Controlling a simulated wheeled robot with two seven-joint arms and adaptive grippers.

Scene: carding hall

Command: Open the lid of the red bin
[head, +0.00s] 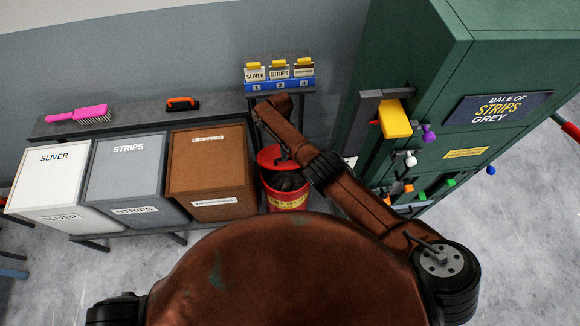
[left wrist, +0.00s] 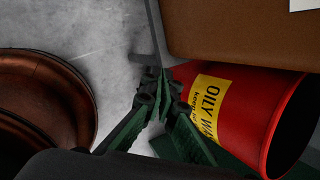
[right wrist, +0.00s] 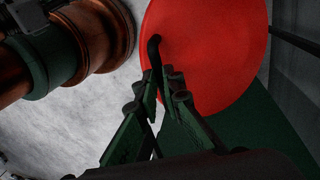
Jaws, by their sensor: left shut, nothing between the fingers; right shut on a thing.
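The red bin (head: 284,198) stands right of the brown bin in the head view. Its red lid (head: 268,156) is tilted up at the back, and the dark mouth shows in front. In the left wrist view the bin (left wrist: 235,95), with a yellow label, shows its rim and dark inside. In the right wrist view the lid (right wrist: 215,55) is a broad red disc with a bent black handle (right wrist: 154,48). My right gripper (right wrist: 164,80) is shut on that handle. My left gripper (left wrist: 160,83) is shut and empty beside the bin's wall; whether it touches is unclear.
White (head: 45,185), grey (head: 125,170) and brown (head: 208,165) bins stand in a row at left. A pink brush (head: 80,114) and an orange-handled tool (head: 183,103) lie on the shelf behind. A green cabinet (head: 440,80) with coloured knobs stands close on the right.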

